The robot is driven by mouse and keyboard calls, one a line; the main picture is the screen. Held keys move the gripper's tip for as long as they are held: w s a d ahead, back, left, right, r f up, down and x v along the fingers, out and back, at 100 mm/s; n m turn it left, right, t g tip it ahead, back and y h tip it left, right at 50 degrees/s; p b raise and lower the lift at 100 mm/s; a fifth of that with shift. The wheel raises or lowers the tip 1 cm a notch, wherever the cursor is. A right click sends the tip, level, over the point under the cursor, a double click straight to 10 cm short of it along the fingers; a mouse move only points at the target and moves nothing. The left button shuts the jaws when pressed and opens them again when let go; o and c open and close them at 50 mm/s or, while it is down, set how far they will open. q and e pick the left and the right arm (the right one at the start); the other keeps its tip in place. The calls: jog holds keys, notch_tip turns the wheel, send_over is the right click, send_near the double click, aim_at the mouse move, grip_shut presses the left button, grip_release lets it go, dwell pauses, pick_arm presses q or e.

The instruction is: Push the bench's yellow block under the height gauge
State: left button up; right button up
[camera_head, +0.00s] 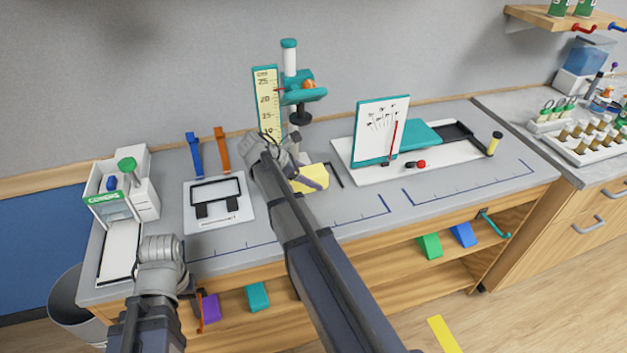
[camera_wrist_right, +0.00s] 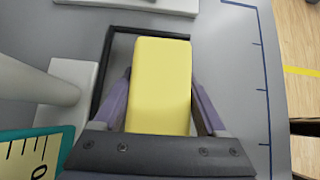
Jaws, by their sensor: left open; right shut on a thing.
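The yellow block (camera_head: 313,177) is at the foot of the height gauge, partly hidden by my right gripper (camera_head: 308,178). In the right wrist view the yellow block (camera_wrist_right: 162,85) lies between the two purple fingers of my right gripper (camera_wrist_right: 160,100), which is shut on it. The height gauge (camera_head: 303,91) has a yellow scale, a grey post and a teal carriage with a black tip above the block's area. Its post (camera_wrist_right: 35,83) and scale show at the left of the wrist view. My left gripper (camera_head: 163,250) is open by the bench's front left; its fingertips are hard to see.
A black corner frame (camera_wrist_right: 112,45) borders the block on the far and left sides. A framed stand (camera_head: 218,200) and a covers box (camera_head: 108,208) are left. The bench front (camera_head: 350,222) is bare.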

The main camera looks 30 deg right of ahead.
aim_at(301, 169)
jog(key=shift+w+d, duration=0.25)
jog(key=shift+w, duration=0.65)
pick_arm(q)
jog(key=shift+w+d, duration=0.1)
jog(key=shift+d, duration=0.2)
pick_arm(e)
jog(key=o, duration=1.2)
jog(key=shift+o, duration=0.2)
jog(key=p+v, duration=0.5)
jog(key=v, duration=0.1)
jog(key=shift+w+a+r, duration=0.1)
jog(key=shift+a+r, duration=0.05)
jog(key=shift+r, duration=0.25)
jog(key=shift+a+r+p, duration=0.3)
jog(key=shift+a+p, duration=0.05)
jog(key=shift+a, duration=0.1)
pick_arm(q)
notch_tip(301, 169, up, 5)
jog(key=shift+r, duration=0.2)
pick_arm(e)
jog(key=shift+f, duration=0.1)
